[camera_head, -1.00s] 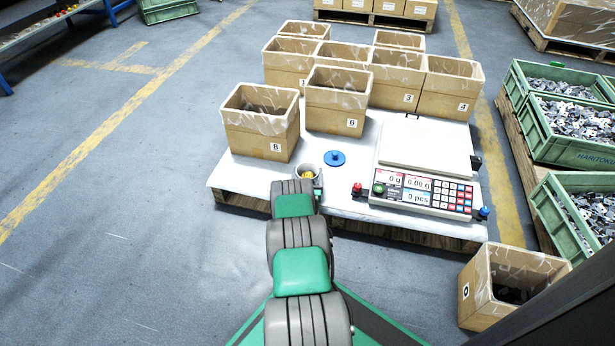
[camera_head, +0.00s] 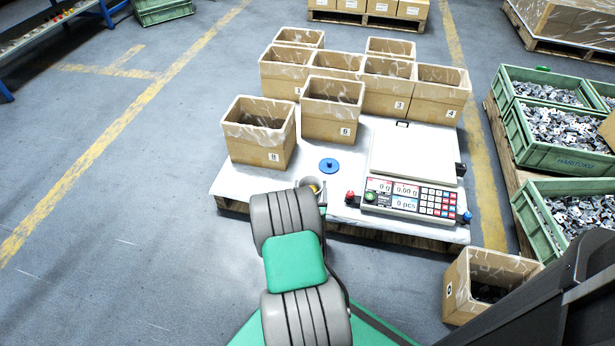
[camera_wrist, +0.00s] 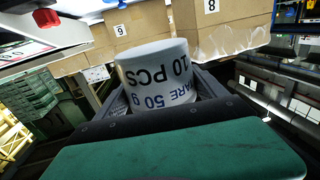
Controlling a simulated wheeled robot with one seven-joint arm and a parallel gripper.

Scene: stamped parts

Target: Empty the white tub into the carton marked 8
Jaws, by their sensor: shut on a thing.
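The white tub (camera_wrist: 155,75) is between the fingers of my gripper (camera_wrist: 162,92) in the wrist view, with "10 PCS" and a tare mark on its side. My gripper is shut on it. In the head view the tub (camera_head: 313,185) shows only its rim and some yellowish contents; my arm hides the rest and the fingers. The carton marked 8 (camera_head: 257,137) stands open at the left of the white-topped pallet, beyond the tub and to its left. Its inside is shadowed. It also shows at the top of the wrist view (camera_wrist: 222,25), which looks upside down.
A blue lid (camera_head: 329,165) lies just beyond the tub. The scale (camera_head: 412,195) stands to the right. The carton marked 6 (camera_head: 331,115) and several others stand behind. An open carton (camera_head: 462,290) is on the floor at lower right.

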